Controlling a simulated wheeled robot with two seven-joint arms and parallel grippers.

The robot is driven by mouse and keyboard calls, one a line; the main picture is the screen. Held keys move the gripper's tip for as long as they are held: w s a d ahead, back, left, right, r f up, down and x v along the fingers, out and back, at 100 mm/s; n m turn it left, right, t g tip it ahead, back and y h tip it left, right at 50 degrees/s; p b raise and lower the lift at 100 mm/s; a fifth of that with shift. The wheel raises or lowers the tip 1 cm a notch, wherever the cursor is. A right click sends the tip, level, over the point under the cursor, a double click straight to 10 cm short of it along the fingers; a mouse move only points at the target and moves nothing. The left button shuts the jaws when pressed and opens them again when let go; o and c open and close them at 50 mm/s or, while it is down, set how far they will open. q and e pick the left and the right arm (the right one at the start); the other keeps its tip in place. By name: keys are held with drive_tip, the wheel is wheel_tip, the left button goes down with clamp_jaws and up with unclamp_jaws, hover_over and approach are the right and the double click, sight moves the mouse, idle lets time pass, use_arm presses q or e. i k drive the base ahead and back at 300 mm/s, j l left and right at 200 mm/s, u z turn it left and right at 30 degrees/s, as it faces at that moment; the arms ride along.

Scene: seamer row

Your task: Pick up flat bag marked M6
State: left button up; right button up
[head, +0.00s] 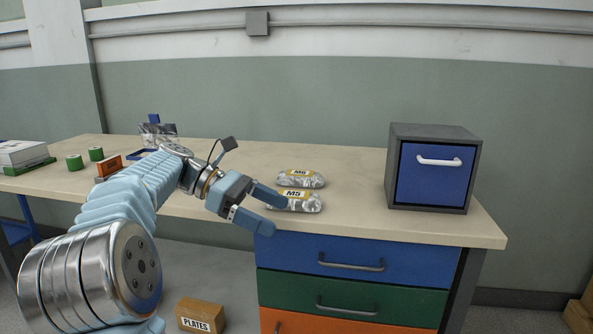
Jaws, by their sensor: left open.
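The flat bag marked M6 (301,179) lies on the workbench, a clear bag with grey contents and a yellow label. A similar bag marked M5 (297,201) lies just in front of it, nearer the bench's front edge. My left gripper (279,214) reaches in from the left with its fingers apart and empty. Its upper finger overlaps the left end of the M5 bag in the picture; I cannot tell whether they touch. The M6 bag is behind and to the right of the fingers. My right gripper is out of view.
A grey cabinet with a blue drawer (433,175) stands right of the bags on the workbench (358,218). Green rolls (75,162) and a white stack (22,153) are at far left. Bench drawers (350,262) are below; a PLATES box (201,315) is on the floor.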

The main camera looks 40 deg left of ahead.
sight(290, 177)
drive_tip(key=i+j, duration=0.2)
drive_tip(key=j, duration=0.15)
drive_tip(key=i+j, duration=0.25)
drive_tip(key=j, duration=0.15)
drive_tip(key=i+j, duration=0.2)
drive_tip(key=j, duration=0.15)
